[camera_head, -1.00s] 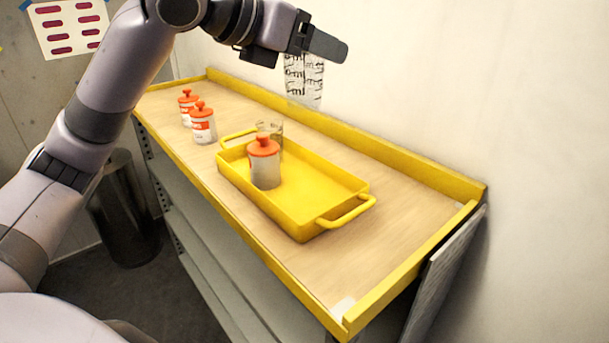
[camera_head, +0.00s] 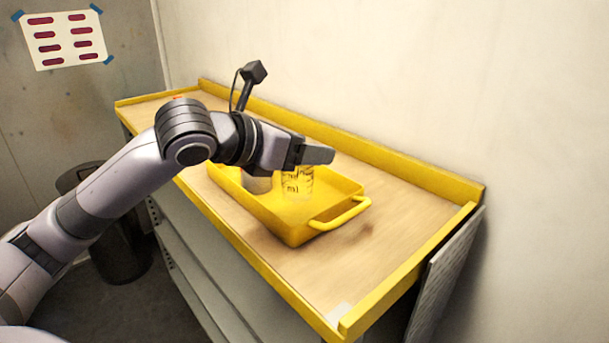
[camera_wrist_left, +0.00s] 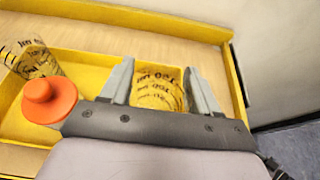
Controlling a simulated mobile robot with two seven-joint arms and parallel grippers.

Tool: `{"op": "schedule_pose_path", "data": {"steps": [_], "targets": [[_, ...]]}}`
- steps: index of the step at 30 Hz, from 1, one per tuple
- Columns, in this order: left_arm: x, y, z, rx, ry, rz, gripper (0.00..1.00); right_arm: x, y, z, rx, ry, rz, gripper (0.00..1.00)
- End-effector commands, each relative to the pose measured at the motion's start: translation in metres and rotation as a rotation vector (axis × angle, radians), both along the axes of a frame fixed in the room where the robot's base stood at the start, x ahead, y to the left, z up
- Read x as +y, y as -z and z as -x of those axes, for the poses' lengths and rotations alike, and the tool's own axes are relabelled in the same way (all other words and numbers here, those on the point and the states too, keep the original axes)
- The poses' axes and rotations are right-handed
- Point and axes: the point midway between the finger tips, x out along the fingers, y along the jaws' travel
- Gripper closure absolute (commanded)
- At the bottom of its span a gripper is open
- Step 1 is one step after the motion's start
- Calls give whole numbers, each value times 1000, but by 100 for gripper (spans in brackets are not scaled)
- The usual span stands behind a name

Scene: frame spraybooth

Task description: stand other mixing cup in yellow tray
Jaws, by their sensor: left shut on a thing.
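My left gripper (camera_head: 318,154) is shut on a clear mixing cup (camera_head: 298,184) with dark printed markings. The cup is upright over the inside of the yellow tray (camera_head: 290,232). I cannot tell whether its base touches the tray floor. In the left wrist view the held cup (camera_wrist_left: 158,90) sits between the two fingers, with the tray (camera_wrist_left: 85,66) around and behind it. Another mixing cup (camera_wrist_left: 33,62) stands in the tray's far left part. My right gripper is not in view.
The tray rests on a wooden shelf top (camera_head: 405,195) with a raised yellow rim (camera_head: 400,168) along the wall. The shelf is bare to the right of the tray. A dark bin (camera_head: 115,240) stands on the floor at left.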

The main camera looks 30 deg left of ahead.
Motion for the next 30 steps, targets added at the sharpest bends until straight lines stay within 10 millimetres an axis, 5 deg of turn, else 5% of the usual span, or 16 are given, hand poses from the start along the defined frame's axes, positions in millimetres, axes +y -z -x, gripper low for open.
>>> {"op": "schedule_pose_path", "data": {"steps": [12, 24, 25, 27, 30], "targets": [[-1, 40, 1, 1, 2, 0, 67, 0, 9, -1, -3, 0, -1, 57], [0, 44, 0, 0, 0, -1, 67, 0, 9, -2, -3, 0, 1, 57], [0, 43, 0, -1, 1, 0, 32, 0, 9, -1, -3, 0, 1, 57], [0, 43, 0, -1, 1, 0, 13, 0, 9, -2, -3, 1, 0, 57], [0, 43, 0, -1, 1, 0, 13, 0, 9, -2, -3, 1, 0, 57]]}}
